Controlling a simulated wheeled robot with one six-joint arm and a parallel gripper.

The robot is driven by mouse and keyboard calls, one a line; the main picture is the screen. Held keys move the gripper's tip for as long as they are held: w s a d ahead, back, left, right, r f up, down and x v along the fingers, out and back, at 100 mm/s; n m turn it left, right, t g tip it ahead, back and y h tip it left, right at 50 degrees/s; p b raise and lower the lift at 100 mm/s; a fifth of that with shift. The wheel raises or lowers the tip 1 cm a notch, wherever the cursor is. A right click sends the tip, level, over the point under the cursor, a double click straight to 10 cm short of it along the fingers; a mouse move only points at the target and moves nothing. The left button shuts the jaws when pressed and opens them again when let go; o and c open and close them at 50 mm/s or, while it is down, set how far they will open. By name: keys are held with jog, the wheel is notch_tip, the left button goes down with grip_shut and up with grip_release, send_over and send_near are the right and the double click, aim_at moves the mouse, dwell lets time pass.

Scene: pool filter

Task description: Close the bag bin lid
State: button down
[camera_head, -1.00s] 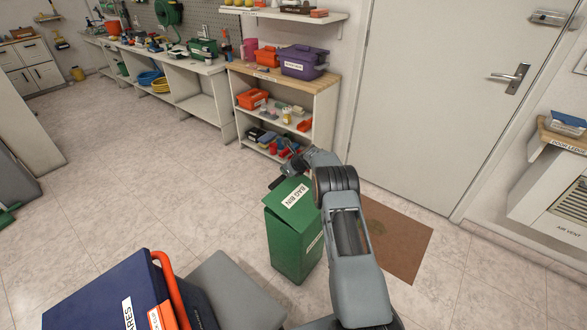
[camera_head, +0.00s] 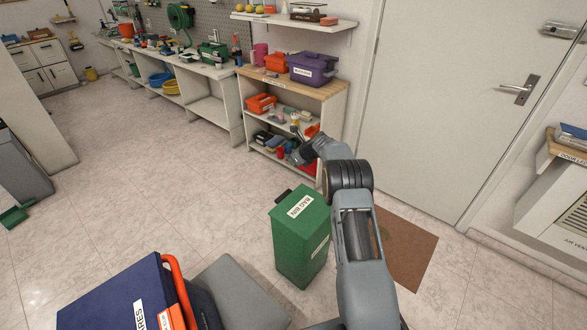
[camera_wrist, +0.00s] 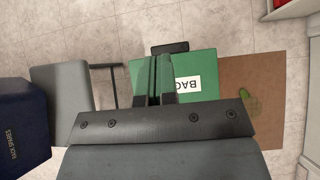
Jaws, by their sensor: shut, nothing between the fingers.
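The green bag bin (camera_head: 301,253) stands on the floor, partly behind my arm in the head view. Its green lid (camera_head: 301,212), with a white "BAG BIN" label, lies flat on the top, with no gap seen on the visible sides. A dark handle (camera_head: 283,196) sticks out at the lid's edge; it also shows in the wrist view (camera_wrist: 170,47). My gripper (camera_head: 297,155) is shut and empty, raised above the lid and apart from it as seen in the head view. In the wrist view the closed fingers (camera_wrist: 155,78) cover part of the lid (camera_wrist: 203,66).
A brown mat (camera_head: 405,250) lies right of the bin. A dark blue box (camera_head: 110,300) and a grey seat-like block (camera_head: 240,295) stand to the front left. A shelf unit (camera_head: 325,105) stands behind.

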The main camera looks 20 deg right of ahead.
jog(key=shift+r, duration=2.4)
jog(key=s+a+f+n+g+h, duration=0.1)
jog(key=s+f+n+g, duration=0.3)
jog(key=s+n, duration=0.7)
jog(key=s+a+r+n+h+p, duration=0.1)
jog(key=s+a+r+n+p, duration=0.1)
jog(key=s+r+n, duration=0.4)
jog(key=s+a+r+n+h+p, duration=0.1)
jog(key=s+r+n, duration=0.5)
jog(key=s, duration=1)
jog(key=s+a+r+n+h+p, duration=0.2)
jog(key=s+r+n, duration=0.4)
jog(key=s+r, duration=0.4)
jog(key=shift+s+a+p, duration=0.55)
jog(key=shift+s+p, duration=0.3)
jog(key=shift+s, duration=0.2)
